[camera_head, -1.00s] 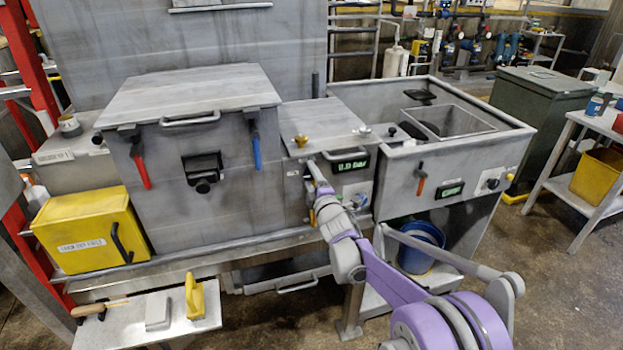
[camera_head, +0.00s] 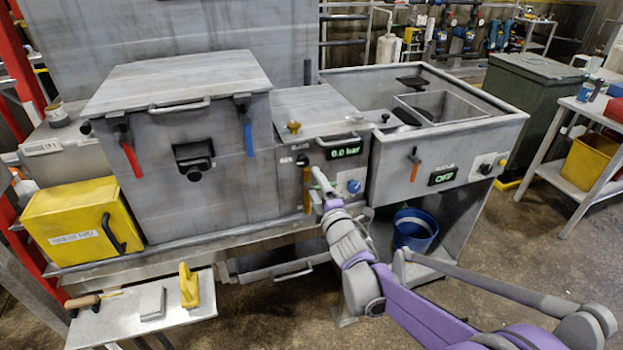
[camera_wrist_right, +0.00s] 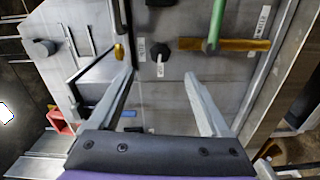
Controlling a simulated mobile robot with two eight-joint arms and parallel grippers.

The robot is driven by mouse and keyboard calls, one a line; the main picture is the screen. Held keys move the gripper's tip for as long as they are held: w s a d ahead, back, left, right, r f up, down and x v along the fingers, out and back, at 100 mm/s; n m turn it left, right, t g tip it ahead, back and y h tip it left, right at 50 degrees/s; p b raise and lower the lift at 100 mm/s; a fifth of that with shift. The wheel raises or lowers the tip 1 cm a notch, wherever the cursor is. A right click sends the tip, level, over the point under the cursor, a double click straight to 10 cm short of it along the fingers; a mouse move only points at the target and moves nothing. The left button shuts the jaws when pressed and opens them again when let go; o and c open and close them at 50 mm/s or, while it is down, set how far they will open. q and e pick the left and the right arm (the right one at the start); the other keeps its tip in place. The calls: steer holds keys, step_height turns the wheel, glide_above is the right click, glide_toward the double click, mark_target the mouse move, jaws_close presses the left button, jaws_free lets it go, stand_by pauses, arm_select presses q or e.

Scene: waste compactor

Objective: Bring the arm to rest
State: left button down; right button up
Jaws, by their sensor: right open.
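My right arm (camera_head: 405,300), purple and grey, reaches in from the lower right in the head view. My right gripper (camera_head: 320,182) is in front of the middle control panel, below the "0.0 bar" display (camera_head: 345,151) and between an orange handle (camera_head: 307,190) and a blue knob (camera_head: 353,186). In the right wrist view my right gripper (camera_wrist_right: 160,75) is open, with its fingers spread and nothing between them. A black knob (camera_wrist_right: 162,53) and an orange bar-shaped handle (camera_wrist_right: 240,45) show on the panel beyond the fingers. My left gripper is not in view.
A sink unit (camera_head: 440,170) stands to the right, with a blue bucket (camera_head: 414,229) beneath. A small tray table (camera_head: 120,325) is at lower left. Floor at lower right is free.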

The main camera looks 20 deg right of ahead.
steer(key=shift+s, duration=0.25)
arm_select(q)
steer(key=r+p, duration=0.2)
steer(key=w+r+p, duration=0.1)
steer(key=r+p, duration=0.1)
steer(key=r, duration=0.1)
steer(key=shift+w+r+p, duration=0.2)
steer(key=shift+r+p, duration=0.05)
steer(key=shift+p, duration=0.1)
arm_select(e)
steer(key=s+a+f+m+g, duration=0.1)
steer(key=s+f+m+g, duration=0.2)
steer(key=s, duration=0.9)
steer(key=s+a+f+m+g, duration=0.1)
steer(key=s+f+m+g, duration=0.2)
steer(key=s+m+g, duration=0.2)
steer(key=s+a+f+m+g, duration=0.1)
steer(key=s+f+m+g, duration=0.2)
steer(key=s+m, duration=0.6)
steer(key=s+g, duration=0.1)
steer(key=s, duration=0.8)
steer(key=shift+s+f+g+h, duration=0.3)
steer(key=shift+f, duration=0.05)
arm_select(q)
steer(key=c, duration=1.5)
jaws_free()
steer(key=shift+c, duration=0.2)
